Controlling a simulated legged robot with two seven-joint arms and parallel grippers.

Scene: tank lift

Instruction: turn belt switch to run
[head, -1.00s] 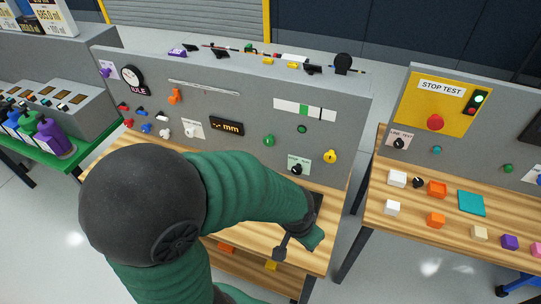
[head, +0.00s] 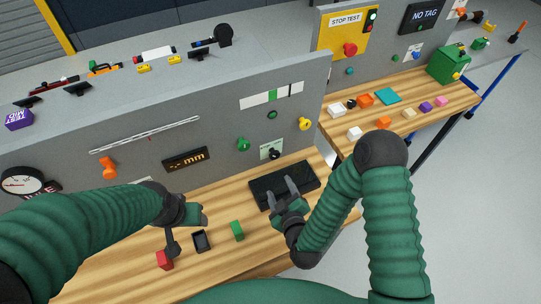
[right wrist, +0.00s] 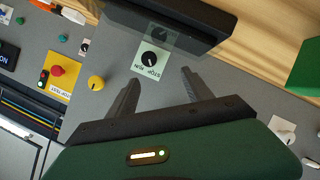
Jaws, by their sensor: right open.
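The belt switch is a small black knob (head: 274,154) on a pale green label, low on the grey panel's front. In the right wrist view the knob (right wrist: 150,59) sits on its stop/run label, seen upside down. Which word its pointer marks is too small to tell. My right gripper (head: 282,190) is open and empty, over the black pad on the bench, in front of and below the switch. In the right wrist view its spread fingers (right wrist: 161,80) point toward the label, apart from the knob. My left gripper (head: 170,240) hangs above the bench at left; its jaws are unclear.
A black pad (head: 265,188) lies below the switch. A green knob (head: 243,145) and a yellow knob (head: 305,124) flank it. A red block (head: 164,260), a dark tray (head: 201,241) and a green block (head: 237,231) lie on the bench.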

